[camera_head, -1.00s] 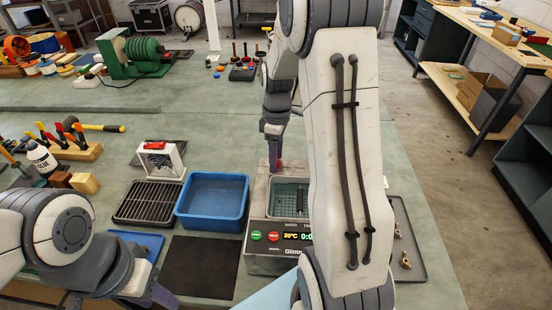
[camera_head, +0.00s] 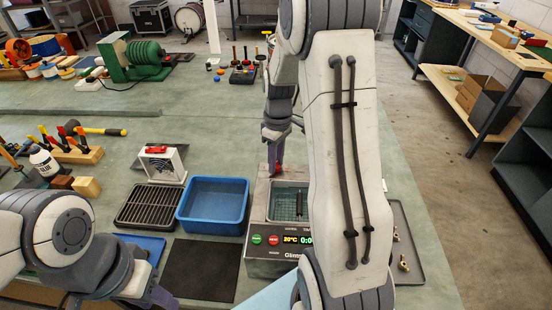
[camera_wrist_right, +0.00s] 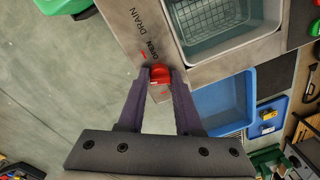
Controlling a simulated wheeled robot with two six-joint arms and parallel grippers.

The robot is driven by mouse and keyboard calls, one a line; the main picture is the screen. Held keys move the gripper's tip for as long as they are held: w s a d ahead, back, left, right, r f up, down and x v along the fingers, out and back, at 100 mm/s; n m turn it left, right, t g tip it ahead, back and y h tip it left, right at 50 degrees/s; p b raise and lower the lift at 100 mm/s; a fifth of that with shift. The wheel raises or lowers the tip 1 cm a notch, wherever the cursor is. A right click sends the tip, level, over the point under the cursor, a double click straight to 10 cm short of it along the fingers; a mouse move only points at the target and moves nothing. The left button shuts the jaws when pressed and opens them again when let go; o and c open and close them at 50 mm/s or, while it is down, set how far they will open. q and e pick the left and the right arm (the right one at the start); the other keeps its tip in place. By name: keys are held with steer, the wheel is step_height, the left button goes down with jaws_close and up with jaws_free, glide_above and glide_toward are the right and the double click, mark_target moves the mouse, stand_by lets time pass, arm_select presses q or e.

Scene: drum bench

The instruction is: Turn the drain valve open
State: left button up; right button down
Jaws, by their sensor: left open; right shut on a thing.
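The red drain valve handle (camera_wrist_right: 160,76) sits at the edge of the steel cleaner (camera_wrist_right: 142,22), beside printed DRAIN and OPEN labels and a red mark. My right gripper (camera_wrist_right: 160,72) has its two purple fingers closed on the handle from either side. In the head view my right gripper (camera_head: 276,166) points down at the back left of the cleaner (camera_head: 262,268), with a bit of red at its tips. The fingers partly hide the handle. My left gripper (camera_head: 152,297) is at the lower left, open, over the bench front and away from the valve.
A blue tub (camera_head: 213,204) and a black rack (camera_head: 149,205) stand left of the cleaner. A dark mat (camera_head: 200,270) lies in front of them. A grey tray with brass parts (camera_head: 410,245) is at the right.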

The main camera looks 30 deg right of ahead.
steer(key=m+p, duration=0.2)
steer(key=m, duration=0.5)
steer(key=shift+d+t, duration=0.1)
steer(key=shift+t, duration=0.2)
steer(key=m+p, duration=0.1)
steer(key=m, duration=0.2)
steer(key=shift+m, duration=0.4)
steer(key=shift+m+p, duration=0.55)
steer(key=shift+m, duration=0.95)
steer(key=c, duration=0.6)
jaws_free()
steer(key=shift+s, duration=0.1)
